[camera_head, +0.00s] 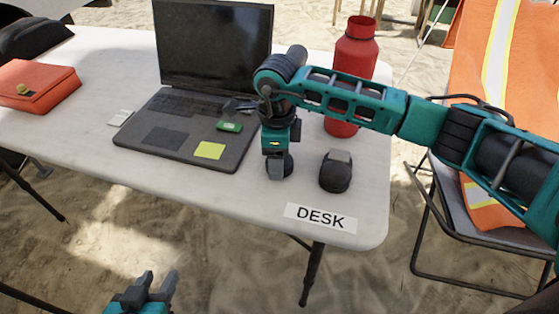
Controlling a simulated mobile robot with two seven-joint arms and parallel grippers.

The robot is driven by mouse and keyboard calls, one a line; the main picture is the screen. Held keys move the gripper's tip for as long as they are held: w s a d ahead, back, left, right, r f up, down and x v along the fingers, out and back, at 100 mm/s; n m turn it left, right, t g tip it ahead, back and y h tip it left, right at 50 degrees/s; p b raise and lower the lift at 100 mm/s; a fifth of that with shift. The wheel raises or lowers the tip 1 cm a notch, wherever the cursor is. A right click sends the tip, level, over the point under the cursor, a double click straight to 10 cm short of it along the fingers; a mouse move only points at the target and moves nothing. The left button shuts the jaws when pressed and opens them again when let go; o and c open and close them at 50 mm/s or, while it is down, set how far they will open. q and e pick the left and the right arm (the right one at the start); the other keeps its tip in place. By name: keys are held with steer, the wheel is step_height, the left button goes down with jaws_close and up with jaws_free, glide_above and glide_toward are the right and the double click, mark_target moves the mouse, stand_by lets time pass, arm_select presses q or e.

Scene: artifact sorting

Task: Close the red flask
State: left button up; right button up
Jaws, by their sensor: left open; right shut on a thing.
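The red flask (355,52) stands upright on the desk at the back right, partly hidden behind my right arm. Its narrow red neck shows at the top; I cannot tell clearly whether a cap is on it. My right gripper (280,168) points down over the desk, left of and nearer than the flask, between the laptop and the black mouse. It is shut on a small dark thing, mostly hidden by the fingers and too unclear to name. My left gripper (158,282) is open and empty at the bottom, below the desk's front edge in the picture.
The white desk (80,150) carries an open laptop (214,45) with a green item (229,127) and yellow note (209,150), a mouse (336,172), and an orange case (38,86). A folding chair (500,225) with an orange vest stands right.

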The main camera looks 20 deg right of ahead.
steer(key=shift+r, duration=0.1)
arm_select(q)
steer(key=shift+s+a+r+p, duration=0.3)
steer(key=shift+r+p, duration=0.3)
steer(key=shift+p, duration=0.55)
arm_select(e)
step_height(320, 180, up, 20)
steer(key=shift+f, duration=0.1)
arm_select(q)
steer(key=shift+w+r, duration=0.15)
steer(key=shift+w, duration=0.05)
arm_select(e)
steer(key=shift+s+d+f+n, duration=1)
steer(key=shift+f+n, duration=0.45)
steer(key=shift+n, duration=2.25)
steer(key=shift+s+d+f+n, duration=1)
steer(key=shift+f+n, duration=0.45)
steer(key=shift+n, duration=2.25)
steer(key=shift+s+d+f+n, duration=0.85)
steer(key=shift+s+f+n, duration=0.45)
steer(key=shift+n, duration=2.4)
arm_select(q)
steer(key=shift+s+d, duration=0.1)
steer(key=shift+s, duration=0.05)
arm_select(e)
steer(key=shift+w+f, duration=0.15)
